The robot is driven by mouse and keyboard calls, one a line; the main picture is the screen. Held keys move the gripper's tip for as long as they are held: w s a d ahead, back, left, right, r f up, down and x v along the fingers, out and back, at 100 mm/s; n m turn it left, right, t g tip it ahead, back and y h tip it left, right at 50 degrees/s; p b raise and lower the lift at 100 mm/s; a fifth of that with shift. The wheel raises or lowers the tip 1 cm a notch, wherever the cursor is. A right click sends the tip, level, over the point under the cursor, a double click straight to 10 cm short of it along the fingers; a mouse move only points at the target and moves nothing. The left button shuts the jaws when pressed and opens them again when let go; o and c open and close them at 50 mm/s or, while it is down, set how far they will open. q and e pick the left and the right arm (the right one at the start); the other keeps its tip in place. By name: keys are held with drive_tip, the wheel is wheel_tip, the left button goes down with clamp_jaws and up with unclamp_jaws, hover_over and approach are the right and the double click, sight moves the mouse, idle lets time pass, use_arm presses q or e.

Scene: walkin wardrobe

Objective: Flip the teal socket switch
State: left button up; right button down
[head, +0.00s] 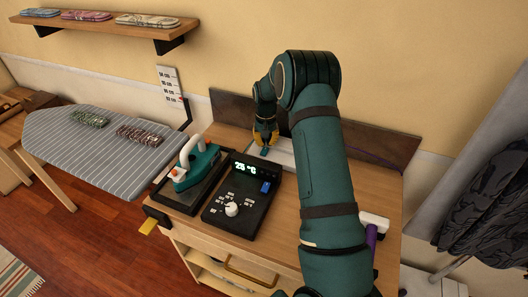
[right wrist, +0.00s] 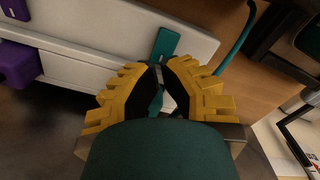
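A teal switch (right wrist: 165,43) sits on a white socket strip (right wrist: 85,40) in the right wrist view. In the head view, part of a white strip (head: 283,155) shows at the back of the worktop, beside my right gripper (head: 265,136). Contact cannot be judged. No object shows clearly held in it. My left gripper is not in view.
A teal iron (head: 190,165) and a black control box (head: 243,198) stand left of my arm. An ironing board (head: 85,150) is further left. A purple plug (right wrist: 18,65) and a teal cord (right wrist: 237,40) flank the switch. A back panel (head: 385,140) bounds the worktop.

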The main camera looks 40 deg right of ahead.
sight(266, 148)
drive_tip(key=shift+f+b, duration=0.75)
drive_tip(key=shift+f, duration=0.55)
idle(0.6)
drive_tip(key=shift+r+p, duration=0.55)
drive_tip(key=shift+r, duration=0.2)
drive_tip(key=shift+r+p, duration=1.65)
drive_tip(key=shift+r, duration=1.15)
